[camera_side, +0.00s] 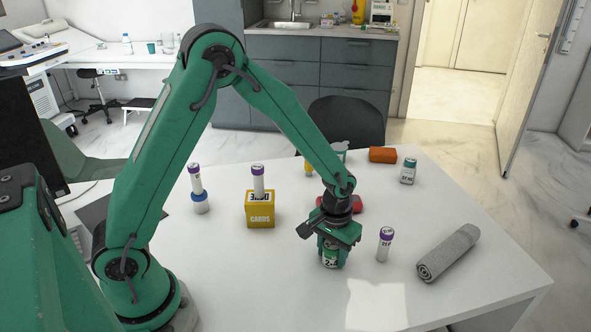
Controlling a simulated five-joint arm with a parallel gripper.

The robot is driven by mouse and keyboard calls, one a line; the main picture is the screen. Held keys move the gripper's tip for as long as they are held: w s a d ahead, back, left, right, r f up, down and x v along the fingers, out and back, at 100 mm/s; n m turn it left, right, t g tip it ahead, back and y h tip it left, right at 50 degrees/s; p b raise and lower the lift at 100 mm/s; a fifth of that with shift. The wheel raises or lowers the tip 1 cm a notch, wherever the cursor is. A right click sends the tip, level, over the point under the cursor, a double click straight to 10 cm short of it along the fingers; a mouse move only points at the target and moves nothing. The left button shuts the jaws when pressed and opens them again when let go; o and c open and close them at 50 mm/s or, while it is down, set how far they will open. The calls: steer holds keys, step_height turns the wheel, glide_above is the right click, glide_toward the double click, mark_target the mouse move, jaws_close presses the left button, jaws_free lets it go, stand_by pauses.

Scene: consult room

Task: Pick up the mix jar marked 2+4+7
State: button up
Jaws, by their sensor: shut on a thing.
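My gripper (331,243) points down at the front middle of the white table. It is shut on a jar (331,259) with a green and white label. Part of a marking starting with 2 shows on it; the rest is hidden or too small to read. My gripper covers the jar's top. The jar is upright, at or very near the table top; I cannot tell whether it touches.
A purple-capped tube (385,245) stands close to the right, with a grey rolled towel (448,253) beyond. A yellow cards box (260,209) is to the left. A red object (356,205) lies behind my gripper.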

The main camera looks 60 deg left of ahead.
steer(key=shift+r, duration=0.75)
steer(key=r, duration=0.3)
steer(key=shift+s+d, duration=0.15)
steer(key=shift+d, duration=0.05)
steer(key=s+d+r, duration=0.6)
steer(key=s+d, duration=0.1)
steer(key=d, duration=0.1)
steer(key=shift+s+d+r, duration=0.2)
steer(key=shift+s+r, duration=0.05)
steer(key=shift+r, duration=0.05)
